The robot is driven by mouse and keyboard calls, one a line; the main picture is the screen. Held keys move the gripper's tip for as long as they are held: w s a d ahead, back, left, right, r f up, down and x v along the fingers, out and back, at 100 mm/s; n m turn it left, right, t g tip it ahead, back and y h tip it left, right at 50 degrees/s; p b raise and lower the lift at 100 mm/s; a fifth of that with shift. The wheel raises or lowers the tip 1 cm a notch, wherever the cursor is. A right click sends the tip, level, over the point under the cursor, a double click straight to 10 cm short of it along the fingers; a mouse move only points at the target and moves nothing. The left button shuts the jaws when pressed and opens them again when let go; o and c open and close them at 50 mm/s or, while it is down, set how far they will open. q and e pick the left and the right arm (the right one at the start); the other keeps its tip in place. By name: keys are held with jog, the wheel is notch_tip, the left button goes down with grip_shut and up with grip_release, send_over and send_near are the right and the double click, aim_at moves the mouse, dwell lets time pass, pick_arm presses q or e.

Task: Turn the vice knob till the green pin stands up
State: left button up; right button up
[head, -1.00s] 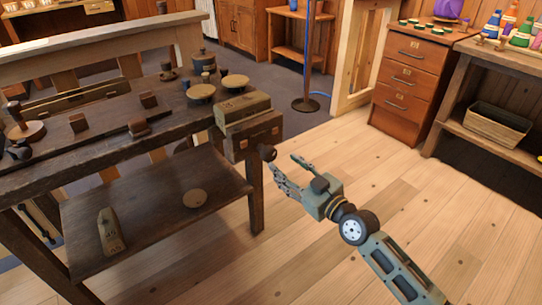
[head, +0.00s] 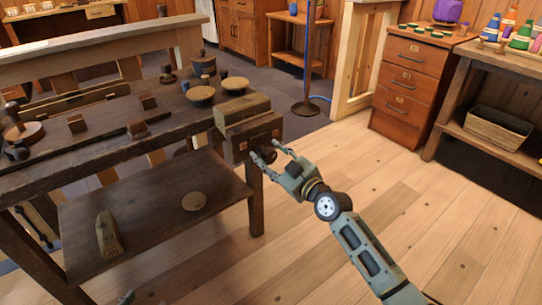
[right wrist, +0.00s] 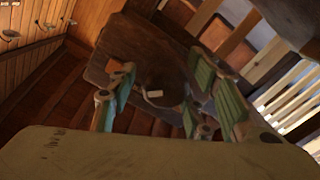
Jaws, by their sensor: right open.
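The wooden vice (head: 249,122) is fixed to the right end of the dark workbench. Its dark round knob (head: 267,154) sticks out from the front jaw. My right gripper (head: 264,149) is open, its fingers reaching toward the jaw with one on each side of the knob. In the right wrist view the knob (right wrist: 166,84) sits between the spread fingers, with a small pale mark near its middle; I cannot tell whether they touch it. I cannot make out the green pin. A small grey-green piece at the bottom left of the head view may be my left gripper (head: 127,298).
The workbench (head: 60,160) holds several dark blocks and turned pieces, with round-topped spools beside the vice. Its lower shelf (head: 150,225) carries a wooden plane-like block and a disc. A drawer cabinet (head: 410,85) stands at the back right. The floor right of the bench is clear.

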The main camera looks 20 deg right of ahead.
jog(key=shift+r, duration=0.1)
jog(key=c, duration=1.1)
jog(key=shift+o, duration=0.2)
jog(key=shift+d+m, duration=0.1)
jog(key=shift+m, duration=0.3)
